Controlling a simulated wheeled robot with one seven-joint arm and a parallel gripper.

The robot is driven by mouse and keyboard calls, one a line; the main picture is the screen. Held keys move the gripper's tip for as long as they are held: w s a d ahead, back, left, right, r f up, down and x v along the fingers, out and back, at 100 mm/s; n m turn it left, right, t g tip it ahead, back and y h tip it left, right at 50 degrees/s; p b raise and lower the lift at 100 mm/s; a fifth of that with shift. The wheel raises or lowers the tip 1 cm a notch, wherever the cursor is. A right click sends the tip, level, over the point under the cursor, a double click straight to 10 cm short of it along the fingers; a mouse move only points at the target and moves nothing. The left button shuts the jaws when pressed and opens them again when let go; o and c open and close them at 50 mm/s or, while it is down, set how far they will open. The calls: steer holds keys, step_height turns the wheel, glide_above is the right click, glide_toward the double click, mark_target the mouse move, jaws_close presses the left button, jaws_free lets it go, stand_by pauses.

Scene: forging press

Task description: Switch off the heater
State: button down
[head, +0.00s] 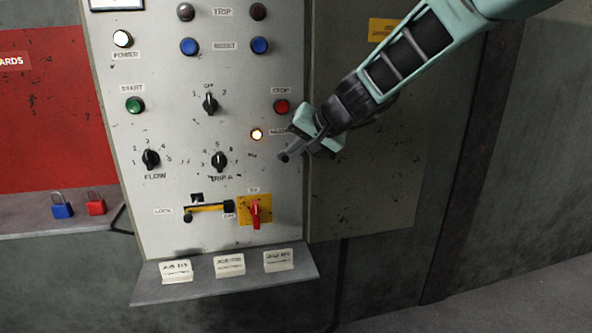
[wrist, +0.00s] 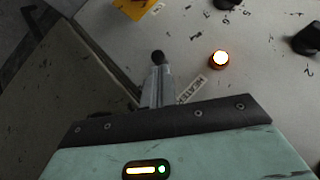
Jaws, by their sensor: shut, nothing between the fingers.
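The heater button (head: 256,134) is small, round and lit yellow-white on the grey control panel (head: 180,70). It also shows lit, with an orange rim, in the wrist view (wrist: 219,60). Its label (wrist: 192,88) is partly covered by my gripper in both views. My gripper (head: 284,156) is shut and empty, a little below and right of the button in the head view. In the wrist view its fingertips (wrist: 158,57) are left of the button, apart from it. Whether the tips touch the panel, I cannot tell.
A red stop button (head: 282,106) is just above my gripper. A black rotary knob (head: 219,161) lies to the left. A red switch on a yellow plate (head: 255,211) is below. A shelf with cards (head: 225,285) juts out at the bottom.

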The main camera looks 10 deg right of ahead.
steer(key=t+b, duration=0.1)
steer(key=b, duration=0.5)
steer(key=f+t+b, duration=0.1)
steer(key=b, duration=0.4)
steer(key=shift+s+f+n+b, duration=0.1)
steer(key=shift+s+n+b, duration=0.2)
steer(key=shift+s+b, duration=0.1)
steer(key=shift+r+p, duration=0.65)
steer(key=shift+r, duration=0.15)
